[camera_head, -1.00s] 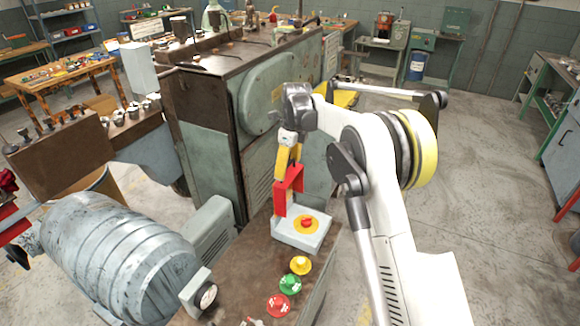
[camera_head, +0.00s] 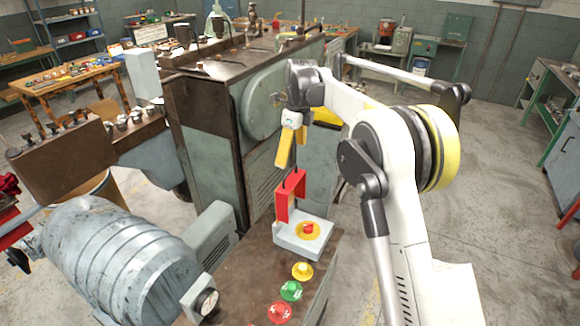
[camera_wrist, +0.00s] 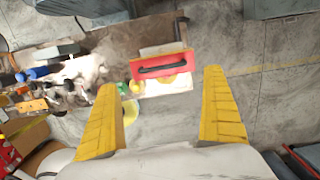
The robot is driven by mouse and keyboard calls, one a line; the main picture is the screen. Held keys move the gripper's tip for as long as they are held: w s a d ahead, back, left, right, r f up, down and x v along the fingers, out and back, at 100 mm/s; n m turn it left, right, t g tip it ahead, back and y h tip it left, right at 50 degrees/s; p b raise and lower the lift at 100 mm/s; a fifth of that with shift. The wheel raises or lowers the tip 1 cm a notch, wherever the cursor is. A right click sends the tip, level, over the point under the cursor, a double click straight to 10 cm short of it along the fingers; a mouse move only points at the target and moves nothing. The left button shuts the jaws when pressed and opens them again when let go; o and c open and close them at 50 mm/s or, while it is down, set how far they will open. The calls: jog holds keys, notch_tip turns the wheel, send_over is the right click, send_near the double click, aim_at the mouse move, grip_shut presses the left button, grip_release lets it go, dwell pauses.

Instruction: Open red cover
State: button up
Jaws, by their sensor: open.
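The red cover (camera_head: 283,203) stands upright at the back left edge of a light grey box (camera_head: 299,247), swung up off it. The box's red button (camera_head: 308,228) on a yellow disc shows uncovered. In the wrist view the red cover (camera_wrist: 183,62) with its dark handle appears between and beyond the fingers. My gripper (camera_head: 288,163) has yellow fingers, is open and empty, and hangs above the cover, apart from it. It also shows in the wrist view (camera_wrist: 160,82) with its fingers wide apart.
Yellow (camera_head: 302,270), green (camera_head: 291,290) and red (camera_head: 279,312) buttons lie in front of the box on the brown console top. The large green-grey machine (camera_head: 212,130) rises behind and left. A grey ribbed motor (camera_head: 120,265) is at lower left. Open floor lies right.

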jog(key=shift+s+d+r, duration=0.15)
jog(key=shift+r, duration=1.7)
jog(key=s+d+r+n+t+b, duration=0.2)
jog(key=s+d+n+b, duration=0.15)
jog(key=s+n, duration=0.4)
jog(key=s+d+r+n+t+b, duration=0.1)
jog(key=s+d+n+b, duration=0.25)
jog(key=s, duration=0.75)
jog(key=s+d+f+n+t+b, duration=0.1)
jog(key=s+d+f+n+b, duration=0.1)
jog(key=s+f+n, duration=0.4)
jog(key=s+d+f+n+t+h+b, duration=0.1)
jog(key=s+f+n, duration=0.6)
jog(key=s, duration=0.8)
notch_tip(320, 180, down, 2)
jog(key=shift+s+d+t+b, duration=0.25)
jog(key=shift+d+t+b, duration=0.65)
jog(key=shift+b, duration=0.35)
jog(key=shift+d, duration=0.1)
